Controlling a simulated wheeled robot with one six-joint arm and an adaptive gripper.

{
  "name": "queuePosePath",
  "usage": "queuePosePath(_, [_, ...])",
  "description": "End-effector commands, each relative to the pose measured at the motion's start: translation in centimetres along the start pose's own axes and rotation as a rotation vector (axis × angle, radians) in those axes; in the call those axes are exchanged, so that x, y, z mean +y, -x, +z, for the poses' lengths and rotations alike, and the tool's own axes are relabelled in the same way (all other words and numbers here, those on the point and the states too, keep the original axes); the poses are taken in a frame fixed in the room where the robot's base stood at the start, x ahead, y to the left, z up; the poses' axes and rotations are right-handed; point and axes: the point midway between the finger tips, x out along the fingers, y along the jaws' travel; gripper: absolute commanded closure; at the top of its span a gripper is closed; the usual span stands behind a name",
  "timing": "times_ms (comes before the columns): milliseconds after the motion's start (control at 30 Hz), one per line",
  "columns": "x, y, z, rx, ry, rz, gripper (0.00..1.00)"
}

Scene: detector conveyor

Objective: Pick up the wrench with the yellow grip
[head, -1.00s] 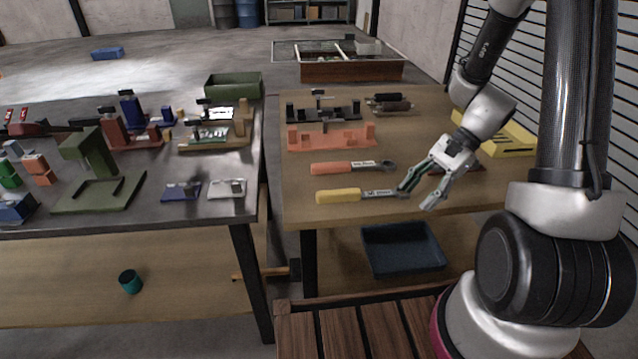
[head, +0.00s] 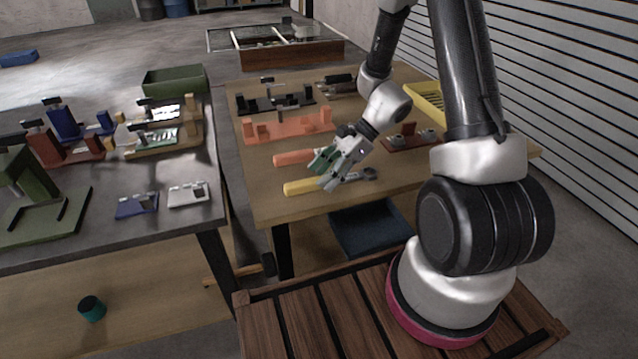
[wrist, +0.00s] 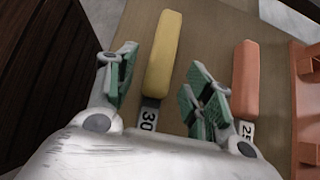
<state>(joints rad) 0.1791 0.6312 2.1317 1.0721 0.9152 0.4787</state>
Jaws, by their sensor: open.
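The wrench with the yellow grip (head: 304,187) lies flat on the wooden table, near its front edge in the head view. Its metal end (head: 369,174) shows to the right of my gripper. My gripper (head: 323,172) is open and empty above this wrench. In the wrist view the yellow grip (wrist: 164,55) points away between the spread green-padded fingers (wrist: 160,85), with a "30" label on the shank close to the palm. I cannot tell the exact height of the fingers above the table. The wrench's far end is hidden by my palm in the wrist view.
A wrench with an orange grip (head: 292,158) lies just behind the yellow one; it also shows beside the right finger in the wrist view (wrist: 245,80). An orange fixture (head: 288,124) stands farther back. A dark blue bin (head: 372,228) is below the table's front edge.

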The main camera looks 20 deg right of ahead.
Motion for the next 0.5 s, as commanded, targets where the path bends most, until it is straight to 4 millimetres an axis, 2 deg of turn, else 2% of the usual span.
queuePosePath(100, [-0.01, -0.81, 0.0, 0.001, 0.001, -0.001, 0.48])
queuePosePath(300, [-0.02, -0.84, -0.01, 0.001, 0.001, -0.001, 0.48])
queuePosePath(500, [-0.01, -0.83, 0.0, 0.001, 0.001, -0.001, 0.85])
